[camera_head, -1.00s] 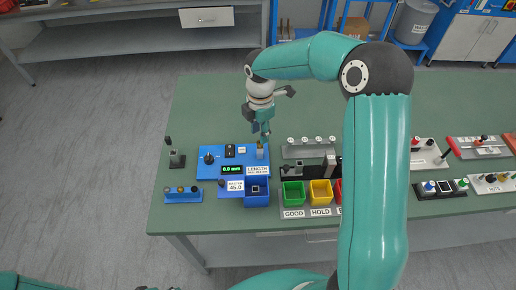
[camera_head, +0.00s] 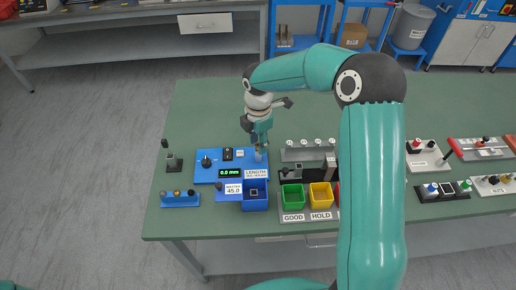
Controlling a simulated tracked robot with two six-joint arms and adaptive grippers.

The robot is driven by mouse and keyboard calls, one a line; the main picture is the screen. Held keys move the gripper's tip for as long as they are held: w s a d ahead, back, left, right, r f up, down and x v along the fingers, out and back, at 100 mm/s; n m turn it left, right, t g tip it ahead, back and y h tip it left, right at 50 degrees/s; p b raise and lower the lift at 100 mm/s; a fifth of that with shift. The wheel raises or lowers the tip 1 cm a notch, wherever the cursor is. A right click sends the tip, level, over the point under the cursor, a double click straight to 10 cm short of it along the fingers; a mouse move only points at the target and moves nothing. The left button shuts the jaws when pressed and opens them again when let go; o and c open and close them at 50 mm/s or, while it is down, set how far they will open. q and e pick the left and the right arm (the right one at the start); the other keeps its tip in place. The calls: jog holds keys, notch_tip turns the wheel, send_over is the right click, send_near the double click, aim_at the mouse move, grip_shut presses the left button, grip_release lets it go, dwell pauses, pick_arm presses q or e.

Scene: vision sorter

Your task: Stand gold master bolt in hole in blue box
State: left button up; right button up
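The blue box (camera_head: 255,203) stands at the front edge of the blue length gauge panel (camera_head: 207,174), with a small dark square hole on its top. My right gripper (camera_head: 259,142) points down over the panel's back right corner, just above a small upright post (camera_head: 258,155). The gripper's fingers are too small to tell whether they are open or touch the post. A small blue rack (camera_head: 180,201) left of the box holds several small bolts, one of them gold-looking (camera_head: 191,192). I cannot tell for certain which is the gold master bolt. My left gripper is out of view.
A green bin (camera_head: 292,197) and a yellow bin (camera_head: 320,197) stand right of the blue box. A dark stand (camera_head: 172,162) is left of the panel. A grey rack with several pegs (camera_head: 308,153) stands behind the bins. The green table (camera_head: 200,110) behind the panel is clear.

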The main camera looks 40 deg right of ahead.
grip_shut()
jog(key=shift+r+p, duration=2.5)
jog(key=shift+r, duration=0.6)
